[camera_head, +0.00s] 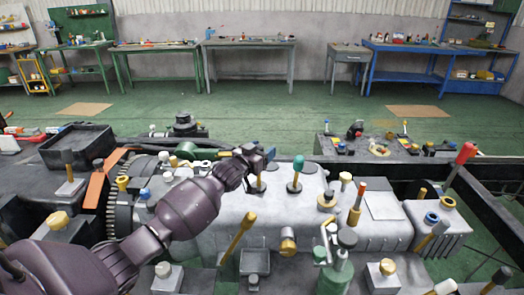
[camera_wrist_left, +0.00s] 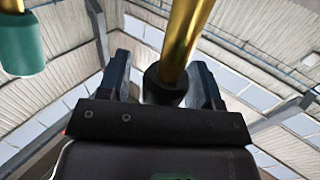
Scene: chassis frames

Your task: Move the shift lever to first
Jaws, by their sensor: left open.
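My left gripper (camera_head: 262,160) is over the grey gearbox housing (camera_head: 325,230) in the head view, at the top of a gold lever (camera_head: 258,184) with a dark round base. In the left wrist view my open gripper (camera_wrist_left: 163,82) has one finger on each side of a gold lever shaft (camera_wrist_left: 187,35) ending in a black knob. I cannot tell whether the fingers touch it. A second lever with a teal knob (camera_head: 298,162) stands just to the right; a teal knob (camera_wrist_left: 25,45) also shows in the left wrist view. Which one is the shift lever is not marked. My right gripper is out of view.
Other levers stand close by: a gold rod (camera_head: 238,236), an orange-topped one (camera_head: 357,195) and a red-knobbed one (camera_head: 465,155). A black tray (camera_head: 77,150) is at the left. Workbenches (camera_head: 250,42) line the back wall, with green floor before them.

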